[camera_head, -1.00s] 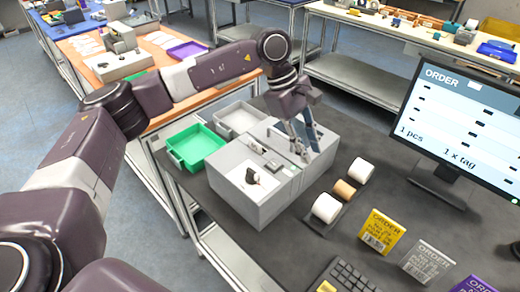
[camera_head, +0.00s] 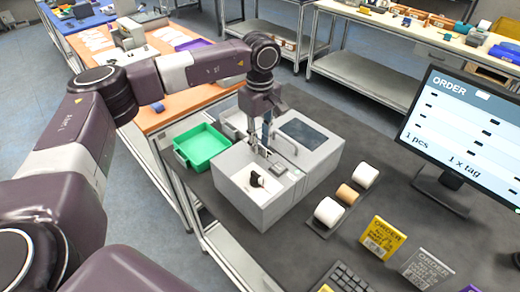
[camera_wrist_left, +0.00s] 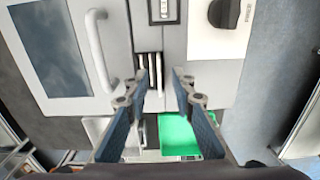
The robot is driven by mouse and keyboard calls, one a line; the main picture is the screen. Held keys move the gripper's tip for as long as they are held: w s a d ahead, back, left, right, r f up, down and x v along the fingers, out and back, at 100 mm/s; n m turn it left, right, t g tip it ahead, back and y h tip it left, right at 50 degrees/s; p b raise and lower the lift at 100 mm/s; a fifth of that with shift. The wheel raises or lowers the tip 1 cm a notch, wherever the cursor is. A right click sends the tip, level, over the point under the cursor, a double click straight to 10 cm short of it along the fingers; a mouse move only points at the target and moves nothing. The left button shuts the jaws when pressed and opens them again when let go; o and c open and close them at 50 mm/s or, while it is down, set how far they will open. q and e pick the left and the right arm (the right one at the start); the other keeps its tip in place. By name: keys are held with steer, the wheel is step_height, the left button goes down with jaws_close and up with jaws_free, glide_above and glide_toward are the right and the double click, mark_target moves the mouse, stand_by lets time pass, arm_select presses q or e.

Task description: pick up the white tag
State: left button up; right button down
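My left gripper (camera_head: 264,150) points down over the middle of a light grey machine (camera_head: 262,208). In the left wrist view the left gripper (camera_wrist_left: 158,88) is open, its two fingers apart with nothing held between them. A dark slot with thin pale strips (camera_wrist_left: 149,70) shows just beyond the fingertips; I cannot tell whether one of these strips is the white tag. No white tag can be made out for sure in the head view, where the gripper partly covers this area. My right gripper is not in view.
The machine has a handled lid with a dark window (camera_head: 303,133) and a black knob (camera_head: 256,180). A green tray (camera_head: 202,146) stands behind it. Rolls (camera_head: 329,212), order cards (camera_head: 382,237) and a monitor (camera_head: 462,130) stand to the right.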

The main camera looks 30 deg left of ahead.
arm_select(q)
steer(key=shift+f, duration=0.15)
steer(key=shift+c, duration=0.3)
jaws_close()
